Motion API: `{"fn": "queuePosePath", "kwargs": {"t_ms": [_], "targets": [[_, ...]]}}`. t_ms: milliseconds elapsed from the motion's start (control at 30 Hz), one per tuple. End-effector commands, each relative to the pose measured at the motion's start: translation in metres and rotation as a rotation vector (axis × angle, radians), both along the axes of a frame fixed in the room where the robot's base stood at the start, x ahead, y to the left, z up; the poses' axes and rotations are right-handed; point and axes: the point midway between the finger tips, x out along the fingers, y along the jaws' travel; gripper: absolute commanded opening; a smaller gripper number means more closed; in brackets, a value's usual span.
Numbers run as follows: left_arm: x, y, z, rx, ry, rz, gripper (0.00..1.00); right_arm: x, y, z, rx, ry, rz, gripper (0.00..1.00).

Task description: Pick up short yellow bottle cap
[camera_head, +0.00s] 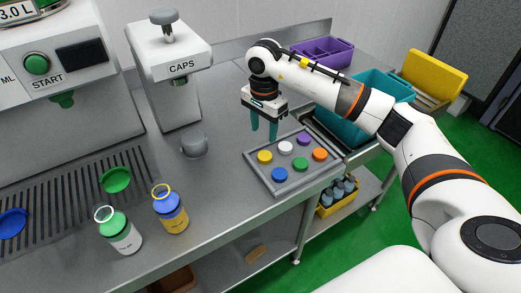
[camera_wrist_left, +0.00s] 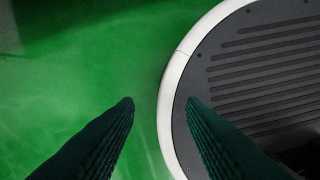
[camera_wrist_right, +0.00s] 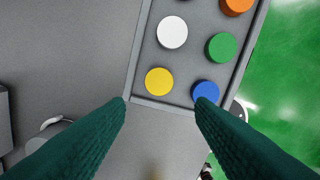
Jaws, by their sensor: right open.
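The short yellow bottle cap (camera_head: 265,157) sits in the left corner of the grey cap tray (camera_head: 262,181). It also shows in the right wrist view (camera_wrist_right: 159,81), just beyond and between my fingertips, not between the fingers. My right gripper (camera_head: 264,136) is open and empty, above the counter just behind the tray's left part. Its two dark green fingers (camera_wrist_right: 161,104) point down and stand apart. My left gripper (camera_wrist_left: 160,101) shows only in its own wrist view, with its fingers apart and nothing between them, over the green floor and a round-edged dark base.
The tray also holds white (camera_head: 285,147), purple (camera_head: 303,138), orange (camera_head: 319,154), green (camera_head: 300,164) and blue (camera_head: 279,174) caps. Two bottles (camera_head: 120,237) (camera_head: 171,214) stand at the front left. The CAPS machine (camera_head: 178,83) stands behind a grey cylinder (camera_head: 194,145). A teal bin (camera_head: 370,90) lies beyond my right arm.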

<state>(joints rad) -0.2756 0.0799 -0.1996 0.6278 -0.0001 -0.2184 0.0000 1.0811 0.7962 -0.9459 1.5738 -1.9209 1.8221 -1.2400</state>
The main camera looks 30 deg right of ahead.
Motion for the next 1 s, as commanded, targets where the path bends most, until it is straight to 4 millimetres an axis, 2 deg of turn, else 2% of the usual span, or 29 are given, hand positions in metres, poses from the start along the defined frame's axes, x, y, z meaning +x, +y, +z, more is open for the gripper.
{"fn": "queuePosePath", "kwargs": {"t_ms": [100, 200, 267, 367, 467, 633, 800, 1000], "targets": [[-0.027, 0.001, 0.006, 0.002, 0.037, 0.0, 0.36, -0.001, 0.001, -0.022, 0.003, 0.005, 0.0, 0.49], [-0.042, 0.002, 0.008, 0.004, 0.062, 0.0, 0.36, 0.0, 0.001, -0.036, 0.004, 0.003, 0.0, 0.49], [-0.046, 0.002, 0.009, 0.004, 0.067, 0.0, 0.36, 0.0, 0.001, -0.042, 0.004, 0.002, 0.0, 0.49], [-0.043, 0.002, 0.01, 0.004, 0.062, 0.0, 0.36, 0.0, 0.001, -0.047, 0.005, 0.001, 0.001, 0.49], [-0.03, 0.002, 0.016, 0.004, 0.045, 0.0, 0.36, 0.001, -0.001, -0.056, 0.005, 0.003, -0.001, 0.49], [-0.012, 0.0, 0.027, -0.001, 0.016, 0.0, 0.36, 0.005, -0.005, -0.083, 0.007, 0.004, 0.0, 0.49], [-0.015, 0.0, 0.029, 0.0, 0.019, 0.0, 0.36, 0.005, -0.005, -0.098, 0.006, 0.001, 0.0, 0.49], [-0.022, 0.0, 0.028, 0.002, 0.031, 0.0, 0.36, 0.005, -0.005, -0.099, 0.005, 0.0, 0.0, 0.49]]}}
